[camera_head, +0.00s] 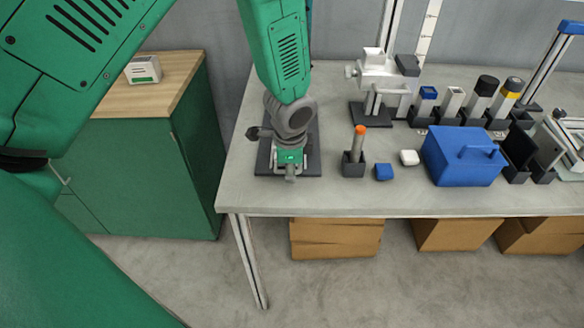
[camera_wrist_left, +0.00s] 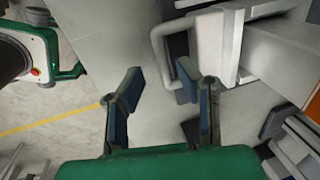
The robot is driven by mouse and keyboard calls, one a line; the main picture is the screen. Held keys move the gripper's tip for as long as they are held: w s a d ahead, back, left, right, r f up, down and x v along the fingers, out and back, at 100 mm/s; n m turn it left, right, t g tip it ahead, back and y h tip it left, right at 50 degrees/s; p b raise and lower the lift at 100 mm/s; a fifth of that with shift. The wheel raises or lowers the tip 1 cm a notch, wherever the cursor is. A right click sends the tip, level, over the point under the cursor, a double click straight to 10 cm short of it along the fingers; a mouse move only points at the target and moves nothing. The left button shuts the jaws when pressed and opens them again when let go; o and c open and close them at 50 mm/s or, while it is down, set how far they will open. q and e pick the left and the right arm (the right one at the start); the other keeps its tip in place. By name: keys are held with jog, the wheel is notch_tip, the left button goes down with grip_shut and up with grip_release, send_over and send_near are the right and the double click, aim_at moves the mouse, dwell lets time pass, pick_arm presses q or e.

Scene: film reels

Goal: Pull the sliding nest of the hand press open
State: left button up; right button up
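What looks like the hand press stands on a dark base plate (camera_head: 312,165) near the table's left end. My left arm hides most of it in the head view. My left gripper (camera_head: 290,168) points down over the plate. In the left wrist view its two blue-padded fingers (camera_wrist_left: 160,90) are apart, with nothing between them. A pale U-shaped handle (camera_wrist_left: 158,48), joined to a light grey block (camera_wrist_left: 215,45), lies just beyond the fingertips; I take it for the nest's handle. It appears clear of the fingers, but I cannot tell the exact gap. The right gripper is not in view.
Right of the plate are an orange-topped rod in a dark holder (camera_head: 353,165), a blue block (camera_head: 383,173), a white block (camera_head: 409,157) and a blue box (camera_head: 455,165). A metal device (camera_head: 385,78) stands behind. A green cabinet (camera_head: 140,160) stands left, across a gap.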

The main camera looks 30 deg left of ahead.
pick_arm(q)
notch_tip(320, 180, up, 12)
jog(key=s+d, duration=0.1)
jog(key=shift+s+d+f, duration=0.15)
jog(key=shift+s+f, duration=0.05)
jog(key=shift+s, duration=0.2)
jog(key=shift+a+f, duration=0.1)
jog(key=shift+a, duration=0.15)
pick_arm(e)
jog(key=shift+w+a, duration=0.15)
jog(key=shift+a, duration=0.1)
